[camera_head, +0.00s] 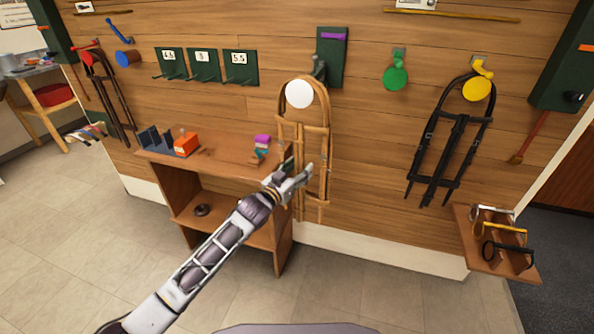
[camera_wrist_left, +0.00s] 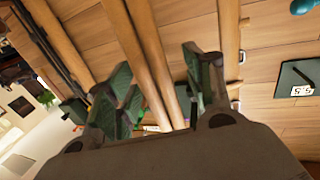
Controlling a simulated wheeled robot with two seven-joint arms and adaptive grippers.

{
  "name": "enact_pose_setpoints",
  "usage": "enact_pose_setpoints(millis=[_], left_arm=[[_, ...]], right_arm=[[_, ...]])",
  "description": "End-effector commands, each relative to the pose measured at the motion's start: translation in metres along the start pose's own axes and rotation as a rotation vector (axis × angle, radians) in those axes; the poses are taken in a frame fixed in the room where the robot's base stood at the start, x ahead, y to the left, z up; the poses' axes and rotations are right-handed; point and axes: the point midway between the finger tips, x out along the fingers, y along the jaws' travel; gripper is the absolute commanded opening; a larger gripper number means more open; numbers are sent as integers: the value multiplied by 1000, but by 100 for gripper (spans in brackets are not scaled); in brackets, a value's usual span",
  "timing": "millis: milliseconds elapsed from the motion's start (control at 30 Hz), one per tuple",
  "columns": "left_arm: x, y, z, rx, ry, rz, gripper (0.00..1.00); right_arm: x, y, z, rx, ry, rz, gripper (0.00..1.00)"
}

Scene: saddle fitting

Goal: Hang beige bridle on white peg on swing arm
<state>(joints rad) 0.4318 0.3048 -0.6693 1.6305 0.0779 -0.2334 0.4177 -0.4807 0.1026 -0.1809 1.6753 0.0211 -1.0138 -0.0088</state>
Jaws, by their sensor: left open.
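The beige bridle (camera_head: 325,150) hangs upright against the wall, its top loop around the round white peg (camera_head: 299,93). The peg is at the end of the swing arm (camera_head: 319,69), whose dark green plate (camera_head: 331,50) is on the wall; most of the arm is hidden behind the peg and bridle. My left gripper (camera_head: 298,173) is open in front of the bridle's lower straps. In the left wrist view, the bridle's tan straps (camera_wrist_left: 152,58) pass between and beside the spread fingers of the left gripper (camera_wrist_left: 162,88). I cannot tell whether they touch. My right gripper is not in view.
A wooden shelf unit (camera_head: 225,153) with an orange box (camera_head: 186,144) stands left of the bridle. A black bridle (camera_head: 450,140) hangs at a yellow peg (camera_head: 477,88) on the right. A green peg (camera_head: 396,78) is bare. A low rack (camera_head: 500,250) projects at right.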

Motion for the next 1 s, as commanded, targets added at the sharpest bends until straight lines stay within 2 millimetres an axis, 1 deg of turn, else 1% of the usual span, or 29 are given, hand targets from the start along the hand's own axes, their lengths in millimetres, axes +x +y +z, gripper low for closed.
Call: enact_pose_setpoints(millis=[33,167,367,1000], left_arm=[[0,0,0,0,0,0,52],[-2,0,0,0,1,0,52],[-13,-1,0,0,1,0,52],[-76,0,0,0,2,0,52]], right_arm=[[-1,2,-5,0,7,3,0],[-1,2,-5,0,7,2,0],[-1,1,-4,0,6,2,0],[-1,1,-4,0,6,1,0]])
